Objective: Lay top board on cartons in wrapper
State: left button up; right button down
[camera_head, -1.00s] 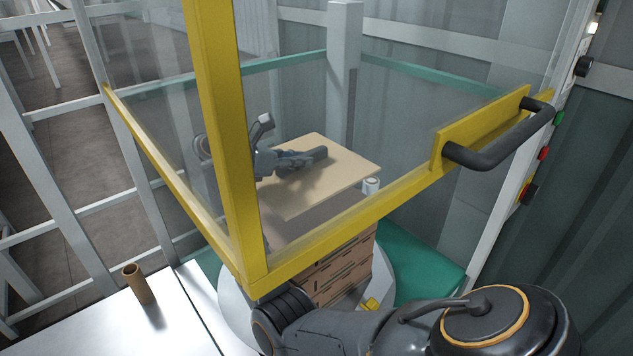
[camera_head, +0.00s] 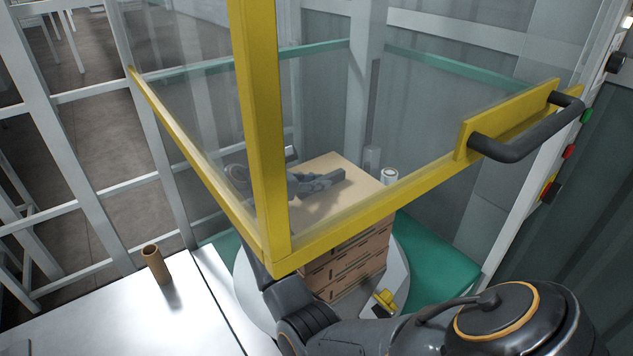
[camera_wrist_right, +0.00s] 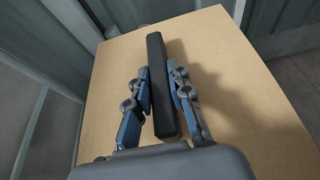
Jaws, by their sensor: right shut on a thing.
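The top board (camera_head: 345,165) is a flat tan sheet with a dark bar-shaped handle (camera_wrist_right: 156,48) across its upper face. My right gripper (camera_head: 326,183) is shut on that handle, with one finger on each side in the right wrist view (camera_wrist_right: 160,72). The board is level over the stack of brown cartons (camera_head: 350,262) inside the wrapper's guard. The yellow frame hides its near edge, so I cannot tell whether it touches the cartons. The cartons stand on a round grey turntable (camera_head: 250,300). My left gripper is not in view.
A clear-panelled guard with a yellow frame (camera_head: 360,212) and black handle (camera_head: 515,148) stands in front of the stack. A white roll (camera_head: 389,176) is beside the board. A cardboard tube (camera_head: 154,265) stands on the white table (camera_head: 95,315). A yellow item (camera_head: 385,299) lies near the cartons.

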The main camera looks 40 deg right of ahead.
jog(key=c, duration=1.2)
grip_release()
jog(key=shift+f, duration=0.1)
jog(key=shift+a+r, duration=0.25)
jog(key=v, duration=1.1)
jog(key=shift+a+r, duration=0.1)
jog(key=shift+a, duration=0.15)
